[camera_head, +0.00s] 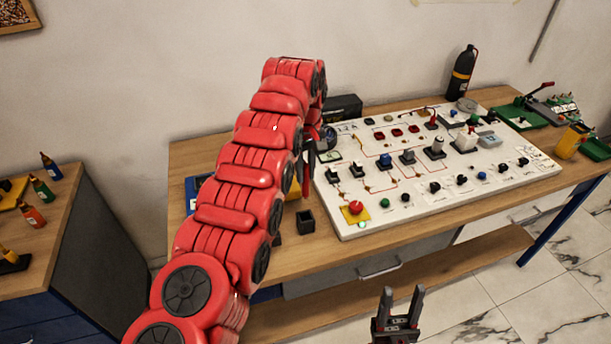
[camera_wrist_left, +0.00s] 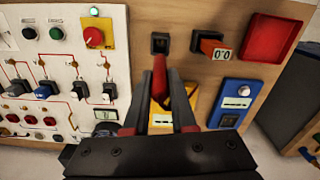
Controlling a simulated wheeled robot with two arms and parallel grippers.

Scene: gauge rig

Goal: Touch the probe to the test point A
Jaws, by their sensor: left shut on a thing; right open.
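My left gripper (camera_wrist_left: 161,88) is shut on a red probe (camera_wrist_left: 160,69), seen in the left wrist view. The probe points away from the wrist, toward a small black square holder (camera_wrist_left: 159,43); I cannot tell whether its tip touches it. In the head view the red left arm hides much of this gripper (camera_head: 309,163), near the white panel's left edge. The white panel (camera_head: 440,203) carries switches, knobs, red traces and small gold points; the label for test point A is not readable. My right gripper (camera_head: 402,296) is open and empty in front of the bench.
A red emergency button on a yellow base (camera_head: 355,209) stands at the panel's front left corner. A yellow meter (camera_wrist_left: 160,118), a blue device (camera_wrist_left: 236,102) and a red tray (camera_wrist_left: 272,37) lie beside the panel. A black bottle (camera_head: 462,73) stands behind it.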

